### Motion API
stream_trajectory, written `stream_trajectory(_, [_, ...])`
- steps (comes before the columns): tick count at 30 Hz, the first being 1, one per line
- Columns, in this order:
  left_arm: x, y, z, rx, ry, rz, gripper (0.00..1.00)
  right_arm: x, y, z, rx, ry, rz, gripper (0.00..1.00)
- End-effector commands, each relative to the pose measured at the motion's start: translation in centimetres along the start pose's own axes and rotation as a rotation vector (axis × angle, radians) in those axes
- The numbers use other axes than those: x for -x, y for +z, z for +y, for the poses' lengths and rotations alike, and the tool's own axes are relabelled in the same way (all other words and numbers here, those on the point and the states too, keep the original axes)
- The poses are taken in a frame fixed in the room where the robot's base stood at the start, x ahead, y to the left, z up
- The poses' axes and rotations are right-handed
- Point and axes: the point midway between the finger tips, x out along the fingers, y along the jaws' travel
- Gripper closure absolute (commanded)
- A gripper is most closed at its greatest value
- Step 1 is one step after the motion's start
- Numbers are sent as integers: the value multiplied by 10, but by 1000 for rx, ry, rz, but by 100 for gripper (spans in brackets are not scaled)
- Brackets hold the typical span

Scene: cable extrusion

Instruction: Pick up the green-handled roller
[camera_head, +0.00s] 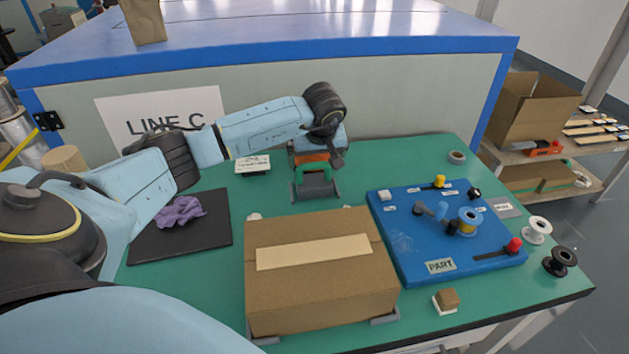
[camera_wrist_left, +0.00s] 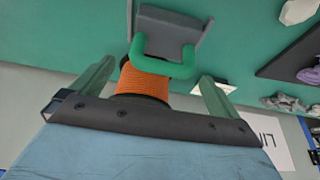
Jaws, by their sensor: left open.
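The green-handled roller (camera_head: 298,172) stands at the back middle of the green table, partly hidden under my left gripper (camera_head: 320,148). In the left wrist view its green U-shaped handle (camera_wrist_left: 165,70) rises in front of an orange ribbed drum (camera_wrist_left: 143,84). A grey bracket (camera_wrist_left: 178,22) lies beyond the handle. My left gripper (camera_wrist_left: 157,72) is open. Its two fingers lie on either side of the handle and drum, with visible gaps. I cannot tell how far the fingertips are above them. My right gripper is not in view.
A closed cardboard box (camera_head: 320,292) sits in front of the roller. A blue board (camera_head: 400,240) with knobs and a spool lies to the right. A black mat (camera_head: 150,247) with a purple cloth (camera_head: 180,212) lies to the left. A blue-edged cabinet (camera_head: 430,90) stands behind.

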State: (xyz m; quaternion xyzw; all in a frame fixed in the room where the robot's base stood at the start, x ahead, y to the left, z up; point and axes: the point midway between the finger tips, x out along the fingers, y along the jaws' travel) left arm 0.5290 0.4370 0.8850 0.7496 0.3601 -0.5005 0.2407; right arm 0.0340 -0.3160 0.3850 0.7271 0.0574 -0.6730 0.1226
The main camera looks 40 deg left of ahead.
Motion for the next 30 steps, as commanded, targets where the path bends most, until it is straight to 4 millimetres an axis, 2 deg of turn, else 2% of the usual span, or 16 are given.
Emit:
stream_trajectory(5, [-23,6,-3,0,-3,-3,0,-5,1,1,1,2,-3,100])
stream_trajectory(10, [-46,7,-4,1,-2,-3,0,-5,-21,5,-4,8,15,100])
stream_trajectory(14, [-53,7,-4,1,0,-2,0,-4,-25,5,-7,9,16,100])
stream_trajectory(20, [-52,6,-4,0,0,0,0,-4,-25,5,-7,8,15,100])
stream_trajectory(28, [-52,6,-4,0,0,0,35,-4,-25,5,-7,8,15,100])
stream_trajectory(30, [-51,5,-4,1,1,1,36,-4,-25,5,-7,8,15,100])
